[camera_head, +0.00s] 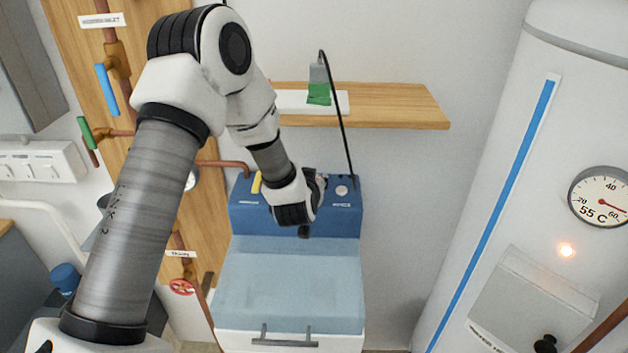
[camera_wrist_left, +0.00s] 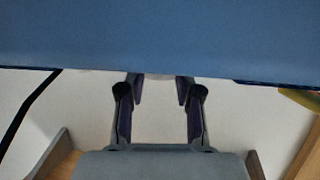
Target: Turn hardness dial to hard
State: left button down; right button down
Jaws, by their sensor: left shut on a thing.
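The blue softener-like unit (camera_head: 300,250) stands against the wall with a control panel (camera_head: 240,215) on its upper part. My left gripper (camera_head: 319,183) is at this panel, between a yellow lever and a pale round knob (camera_head: 342,190). In the left wrist view, my left gripper's fingers (camera_wrist_left: 160,84) reach the edge of a blue surface (camera_wrist_left: 160,35) and are closed around a small pale part, seemingly the hardness dial (camera_wrist_left: 159,76). The dial's marking and setting are hidden by the gripper. My right gripper is in neither view.
A yellow lever (camera_head: 256,183) is left of my gripper. A black cable (camera_head: 340,115) hangs from a grey and green probe (camera_head: 318,88) at the wooden shelf (camera_head: 410,105) to the panel's right end. A white tank (camera_head: 500,150) with a gauge (camera_head: 602,197) stands right.

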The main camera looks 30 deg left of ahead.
pick_arm(q)
jog(key=c, duration=0.8)
grip_release()
jog(key=shift+w, duration=0.1)
jog(key=v, duration=1.2)
